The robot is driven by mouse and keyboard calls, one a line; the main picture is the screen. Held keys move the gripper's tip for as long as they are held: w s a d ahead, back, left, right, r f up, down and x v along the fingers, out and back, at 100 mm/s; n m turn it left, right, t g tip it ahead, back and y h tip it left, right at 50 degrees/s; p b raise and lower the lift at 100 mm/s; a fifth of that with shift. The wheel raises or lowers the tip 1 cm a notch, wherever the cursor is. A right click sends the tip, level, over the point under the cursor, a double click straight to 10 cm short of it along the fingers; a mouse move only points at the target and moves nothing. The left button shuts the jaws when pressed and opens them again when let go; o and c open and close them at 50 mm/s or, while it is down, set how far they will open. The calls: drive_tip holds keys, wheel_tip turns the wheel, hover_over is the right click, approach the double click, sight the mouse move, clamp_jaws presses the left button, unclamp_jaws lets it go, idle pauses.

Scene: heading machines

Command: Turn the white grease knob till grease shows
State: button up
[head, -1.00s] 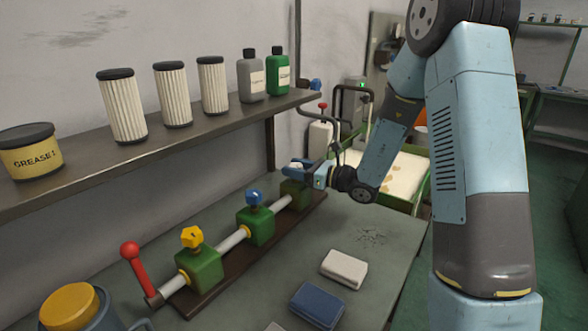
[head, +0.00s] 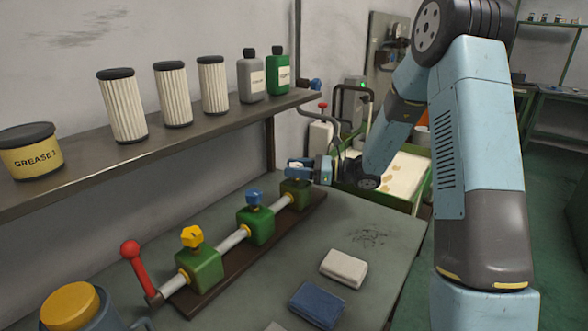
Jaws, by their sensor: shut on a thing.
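A manifold of green blocks on a pipe (head: 231,240) lies along the bench. The near block carries a yellow knob (head: 192,237), the middle one a blue knob (head: 254,199). My gripper (head: 296,168) is at the top of the far green block (head: 295,193), shut on the white grease knob. The jaws hide nearly all of the knob. No grease can be made out at that block from here. A red-balled lever (head: 132,257) stands at the near end of the pipe.
A white cloth (head: 344,267) and a blue cloth (head: 318,304) lie on the bench right of the manifold. A shelf (head: 165,145) with filters, bottles and a grease tin (head: 30,152) runs above. A blue jug with a yellow lid (head: 70,305) stands near left.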

drive_tip(key=shift+w+d+r+n+g, duration=0.15)
drive_tip(key=shift+n+g, duration=0.35)
drive_tip(key=shift+g, duration=0.3)
drive_tip(key=o, duration=0.9)
drive_tip(key=shift+o, duration=0.2)
drive_tip(key=s+d, duration=0.1)
drive_tip(key=d, duration=1.2)
drive_tip(key=shift+s+d+f, duration=0.15)
drive_tip(key=shift+d+f, duration=0.05)
drive_tip(key=shift+d, duration=0.1)
